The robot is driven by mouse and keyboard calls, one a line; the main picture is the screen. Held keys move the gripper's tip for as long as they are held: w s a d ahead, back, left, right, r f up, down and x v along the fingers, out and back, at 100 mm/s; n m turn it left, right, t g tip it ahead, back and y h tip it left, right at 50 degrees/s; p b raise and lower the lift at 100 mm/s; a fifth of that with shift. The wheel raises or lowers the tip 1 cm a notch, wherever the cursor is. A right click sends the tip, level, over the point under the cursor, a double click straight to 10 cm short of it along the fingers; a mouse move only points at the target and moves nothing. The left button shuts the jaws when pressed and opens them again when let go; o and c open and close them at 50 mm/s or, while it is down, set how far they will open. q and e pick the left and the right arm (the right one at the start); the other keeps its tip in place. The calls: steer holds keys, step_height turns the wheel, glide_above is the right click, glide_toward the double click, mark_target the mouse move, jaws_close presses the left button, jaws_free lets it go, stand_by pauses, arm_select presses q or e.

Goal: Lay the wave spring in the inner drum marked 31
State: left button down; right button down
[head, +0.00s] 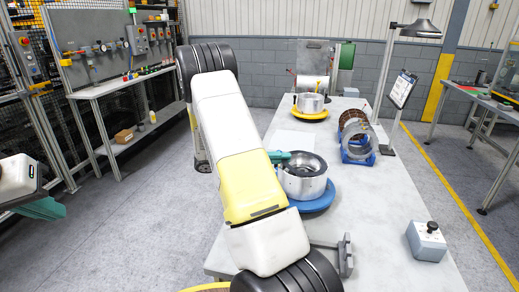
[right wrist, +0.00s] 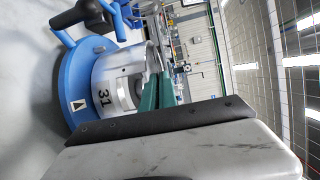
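The silver drum (head: 303,186) sits on a round blue pallet (head: 318,205) on the table; dark rings show inside its open top. In the right wrist view the drum (right wrist: 105,75) carries the number 31, and the blue pallet (right wrist: 76,68) a triangle marked A. My right gripper's green fingers (head: 279,156) are at the drum's rim, and in the wrist view the fingers (right wrist: 160,92) lie close together there. Whether they pinch something thin is hidden. I cannot pick out the wave spring for certain. My left gripper (head: 42,209) is at the far left, away from the table.
A second silver drum (head: 310,102) stands on a yellow pallet (head: 310,114) further back. A blue rack (head: 358,157) holds upright rings on the right. A lamp (head: 420,28), a tablet (head: 403,90) and a grey button box (head: 427,241) stand along the right side. My right arm crosses the middle.

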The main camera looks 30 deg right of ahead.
steer(key=shift+f, duration=1.8)
steer(key=c, duration=1.6)
jaws_free()
steer(key=shift+f, duration=0.1)
steer(key=shift+a, duration=0.1)
steer(key=shift+a, duration=0.1)
steer(key=f+v, duration=0.1)
steer(key=v, duration=0.5)
steer(key=shift+w+a+r, duration=0.2)
steer(key=shift+r, duration=1.5)
steer(key=shift+w+a+r, duration=0.2)
steer(key=shift+w+r, duration=0.05)
steer(key=shift+r, duration=1.45)
steer(key=shift+w+a+r, duration=0.2)
steer(key=shift+r, duration=1.55)
